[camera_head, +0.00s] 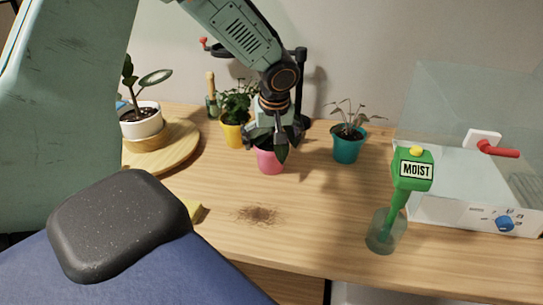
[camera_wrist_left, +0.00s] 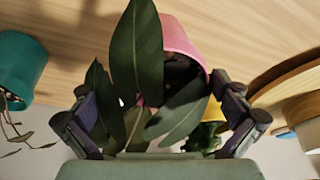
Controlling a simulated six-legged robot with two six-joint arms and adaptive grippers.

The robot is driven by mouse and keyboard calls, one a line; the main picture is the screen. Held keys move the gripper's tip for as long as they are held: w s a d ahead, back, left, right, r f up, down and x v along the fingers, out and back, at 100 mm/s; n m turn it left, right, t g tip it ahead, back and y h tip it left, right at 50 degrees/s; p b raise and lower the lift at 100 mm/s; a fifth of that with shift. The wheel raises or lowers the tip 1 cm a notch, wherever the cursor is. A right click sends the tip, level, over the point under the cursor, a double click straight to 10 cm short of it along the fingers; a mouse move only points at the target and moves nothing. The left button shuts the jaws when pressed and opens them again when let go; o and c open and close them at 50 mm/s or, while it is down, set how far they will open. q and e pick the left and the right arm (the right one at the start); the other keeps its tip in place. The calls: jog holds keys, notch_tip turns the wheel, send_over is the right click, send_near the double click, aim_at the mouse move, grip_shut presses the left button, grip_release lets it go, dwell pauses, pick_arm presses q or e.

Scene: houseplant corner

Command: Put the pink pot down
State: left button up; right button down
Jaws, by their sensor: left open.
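The pink pot (camera_head: 269,161) stands on the wooden table in the head view, just below my left gripper (camera_head: 278,138). In the left wrist view the pink pot (camera_wrist_left: 181,36) shows behind large dark green leaves (camera_wrist_left: 138,50), with dark soil at its mouth. My left gripper (camera_wrist_left: 158,95) is open, its fingers apart on either side of the leaves. The leaves hide part of the pot's rim, and I cannot tell whether a finger touches it. My right gripper is in neither view.
A yellow pot (camera_head: 233,135) stands close on the left and a teal pot (camera_head: 347,146) on the right. A round wooden board (camera_head: 178,150) bears a white pot (camera_head: 142,121). Spilled soil (camera_head: 257,214) lies in front. A green moisture meter (camera_head: 404,180) and a clear-lidded box (camera_head: 450,192) are at right.

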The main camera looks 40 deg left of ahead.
pick_arm(q)
jog(key=shift+s, duration=0.1)
jog(key=shift+c, duration=0.3)
jog(key=shift+r, duration=0.1)
jog(key=c, duration=1.4)
